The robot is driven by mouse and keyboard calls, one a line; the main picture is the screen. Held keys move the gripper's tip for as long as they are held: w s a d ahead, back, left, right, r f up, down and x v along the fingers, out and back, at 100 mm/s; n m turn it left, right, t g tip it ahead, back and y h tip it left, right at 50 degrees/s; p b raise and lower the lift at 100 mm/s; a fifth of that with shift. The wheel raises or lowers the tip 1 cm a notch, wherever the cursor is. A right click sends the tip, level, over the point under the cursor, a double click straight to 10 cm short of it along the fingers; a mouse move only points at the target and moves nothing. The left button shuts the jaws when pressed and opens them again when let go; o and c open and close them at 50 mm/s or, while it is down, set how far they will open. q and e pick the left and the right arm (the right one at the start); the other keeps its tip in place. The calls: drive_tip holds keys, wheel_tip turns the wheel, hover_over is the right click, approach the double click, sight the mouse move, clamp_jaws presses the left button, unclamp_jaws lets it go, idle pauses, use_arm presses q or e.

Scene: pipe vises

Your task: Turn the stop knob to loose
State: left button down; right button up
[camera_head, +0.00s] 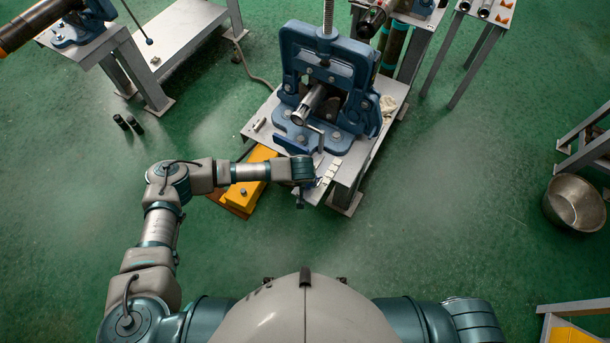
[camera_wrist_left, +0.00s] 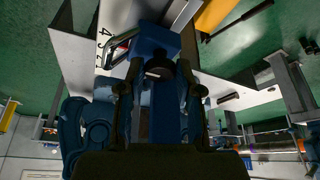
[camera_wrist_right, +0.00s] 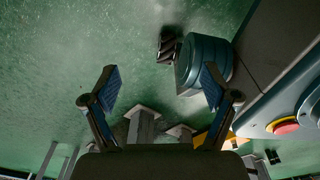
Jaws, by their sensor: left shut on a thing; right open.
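The blue pipe vise (camera_head: 345,65) stands on a grey metal table (camera_head: 265,105), with a metal pipe (camera_head: 309,104) through it. A blue bracket (camera_head: 289,143) sits at its front; a blue block (camera_wrist_left: 155,38) with a metal loop handle (camera_wrist_left: 120,47) shows in the left wrist view. My left gripper (camera_head: 303,196) is at the table's front edge. In the left wrist view its fingers (camera_wrist_left: 160,76) are closed around a dark round knob (camera_wrist_left: 158,67), seemingly the stop knob, mostly hidden by them. My right gripper (camera_wrist_right: 158,88) is open and empty, outside the head view.
A yellow box (camera_head: 245,188) lies on the floor left of the table. Other benches stand at the upper left (camera_head: 180,35) and upper right. A metal bowl (camera_head: 574,202) is at the far right. The green floor right of the vise table is clear.

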use_arm(q)
drive_tip(key=shift+f, duration=0.1)
drive_tip(key=n+y+b, duration=0.1)
drive_tip(key=n, duration=0.1)
drive_tip(key=n+b, duration=0.2)
drive_tip(key=n, duration=0.1)
drive_tip(key=shift+d+f+y, duration=0.15)
drive_tip(key=shift+d+y, duration=0.05)
drive_tip(key=shift+y, duration=0.2)
drive_tip(key=shift+n+g+b, duration=0.3)
drive_tip(key=shift+n+b, duration=0.15)
drive_tip(key=shift+n, duration=0.05)
use_arm(e)
drive_tip(key=w+a+r, duration=0.2)
drive_tip(key=w+r, duration=0.2)
drive_tip(key=w, duration=0.6)
drive_tip(key=shift+a+r+t, duration=0.2)
drive_tip(key=shift+r+t, duration=0.05)
drive_tip(key=shift+t, duration=0.05)
use_arm(q)
drive_tip(key=c, duration=0.8)
unclamp_jaws()
drive_tip(key=shift+o, duration=0.2)
drive_tip(key=shift+d+r, duration=0.1)
drive_tip(key=shift+r, duration=0.25)
drive_tip(key=v, duration=1.1)
drive_tip(key=shift+d, duration=0.25)
